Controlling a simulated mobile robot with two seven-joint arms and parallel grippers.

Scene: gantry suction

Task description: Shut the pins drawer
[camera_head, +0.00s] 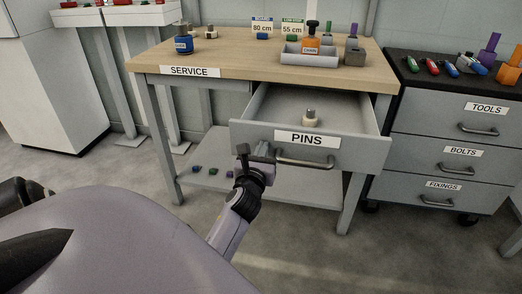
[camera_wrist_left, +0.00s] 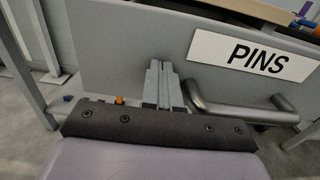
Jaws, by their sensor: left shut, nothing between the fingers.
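The pins drawer (camera_head: 355,148) is pulled out from under the wooden workbench, its front labelled PINS. One light pin-like part with a grey top (camera_head: 310,118) stands inside it. The drawer's bar handle (camera_head: 305,162) is below the label; it also shows in the left wrist view (camera_wrist_left: 245,112). My left gripper (camera_head: 243,156) is at the left part of the drawer front, left of the handle. In the left wrist view its fingers (camera_wrist_left: 161,70) are together with nothing between them, close to the front panel; I cannot tell whether they touch it. My right gripper is not in view.
The workbench top (camera_head: 220,55) holds a blue bottle, a grey tray with an orange bottle, and small parts. A cabinet (camera_head: 440,125) with TOOLS, BOLTS and FIXINGS drawers stands to the right. A lower shelf (camera_head: 205,183) holds small parts. Floor in front is clear.

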